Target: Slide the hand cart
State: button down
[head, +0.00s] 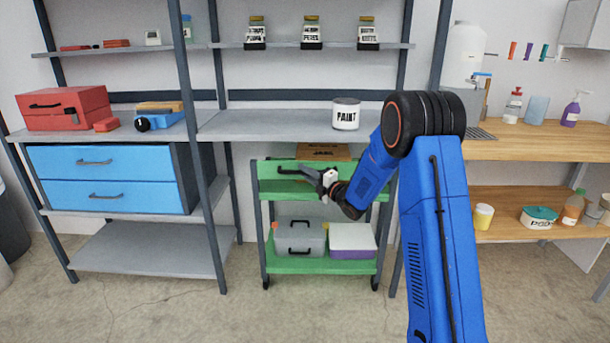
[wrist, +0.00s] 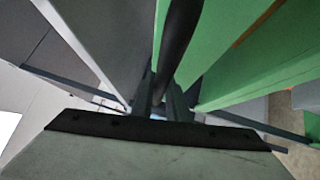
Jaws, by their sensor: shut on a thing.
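The hand cart (head: 316,263) is green with dark posts and small wheels. It stands on the floor under the grey shelf, with a dark handle (head: 289,171) on the front of its upper tray. My gripper (head: 312,176) is at this handle, shut on it. In the wrist view the dark handle bar (wrist: 178,40) runs down between the fingers of my gripper (wrist: 165,105), beside the green cart panel (wrist: 222,45). The arm hides the right part of the upper tray in the head view.
A grey bin (head: 299,238) and a white and purple box (head: 352,240) sit on the cart's lower tray. A brown box (head: 323,151) is on top. Shelf posts (head: 207,150) stand left of the cart. The floor in front (head: 310,318) is clear.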

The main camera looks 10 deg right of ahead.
jog(key=shift+w+d, duration=0.1)
jog(key=c, duration=2)
grip_release()
jog(key=shift+s+d+f, duration=0.1)
jog(key=shift+s+d, duration=0.25)
jog(key=v, duration=1.6)
jog(key=shift+s, duration=0.35)
jog(key=shift+a, duration=0.1)
